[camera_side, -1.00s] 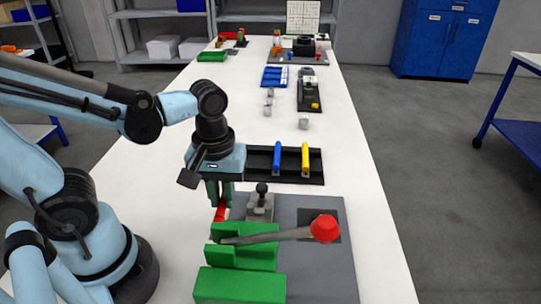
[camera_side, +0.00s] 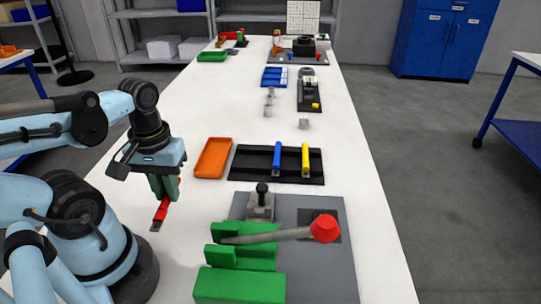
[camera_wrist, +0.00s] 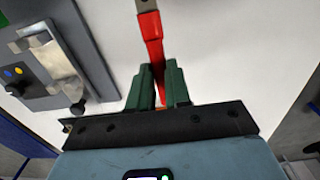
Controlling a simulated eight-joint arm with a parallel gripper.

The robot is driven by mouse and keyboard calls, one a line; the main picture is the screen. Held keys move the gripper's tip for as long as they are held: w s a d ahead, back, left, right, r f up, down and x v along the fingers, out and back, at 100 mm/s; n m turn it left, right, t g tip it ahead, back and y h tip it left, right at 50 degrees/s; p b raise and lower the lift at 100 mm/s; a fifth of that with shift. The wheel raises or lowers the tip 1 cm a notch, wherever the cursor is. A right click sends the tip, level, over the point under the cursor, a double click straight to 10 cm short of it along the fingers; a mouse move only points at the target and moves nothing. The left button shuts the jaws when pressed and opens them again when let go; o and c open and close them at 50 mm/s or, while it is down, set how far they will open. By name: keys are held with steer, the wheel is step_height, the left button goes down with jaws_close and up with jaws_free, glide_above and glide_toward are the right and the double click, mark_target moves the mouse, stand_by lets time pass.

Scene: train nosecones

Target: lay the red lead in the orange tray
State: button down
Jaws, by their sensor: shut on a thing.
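My gripper (camera_side: 164,188) has green fingers and is shut on the red lead (camera_side: 161,211). The lead hangs tilted below the fingers, with a grey metal end at its lower tip. In the wrist view, the red lead (camera_wrist: 152,36) runs up from between the green fingers (camera_wrist: 160,84) to the top edge. The orange tray (camera_side: 213,158) lies on the white table in the side view, to the right of and beyond my gripper. It looks empty.
A black rack (camera_side: 255,164) with a blue handle (camera_side: 277,157) and a yellow handle (camera_side: 305,158) lies right of the tray. A grey plate (camera_side: 325,268) carries a clamp (camera_side: 261,205), green blocks (camera_side: 240,285) and a red-knobbed lever (camera_side: 324,229). White table is bare between gripper and tray.

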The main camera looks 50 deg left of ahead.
steer(key=w+a+r, duration=0.4)
steer(key=w+a, duration=0.2)
steer(key=w, duration=0.3)
steer(key=w+a+f, duration=0.3)
steer(key=w+a, duration=0.6)
steer(key=w, duration=0.1)
steer(key=shift+a+f, duration=0.15)
steer(key=shift+f, duration=3.55)
steer(key=c, duration=1)
jaws_free()
step_height(320, 180, up, 12)
steer(key=shift+r, duration=0.1)
